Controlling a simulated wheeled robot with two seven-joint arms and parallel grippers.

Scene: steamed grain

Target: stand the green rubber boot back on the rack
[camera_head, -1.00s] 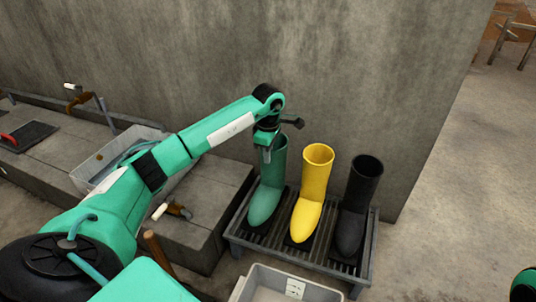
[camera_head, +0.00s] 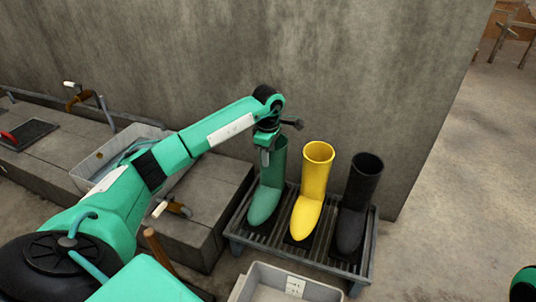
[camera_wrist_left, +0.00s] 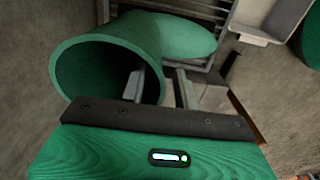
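The green rubber boot (camera_head: 264,205) stands upright in the left place of the slatted rack (camera_head: 258,243), toe toward the front. In the left wrist view the boot (camera_wrist_left: 75,50) shows its open top, with the foot beyond it on the slats. My left gripper (camera_head: 266,160) is at the boot's top rim. In the wrist view its fingers (camera_wrist_left: 160,88) straddle the near rim, one inside the shaft and one outside. They look open, with a gap between the outer finger and the wall. My right gripper is out of view.
A yellow boot (camera_head: 306,205) and a black boot (camera_head: 354,210) stand on the rack, right of the green one. A concrete wall (camera_head: 360,70) rises close behind. A grey bin (camera_head: 262,275) is in front; a stone ledge (camera_head: 205,195) with a basin is at left.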

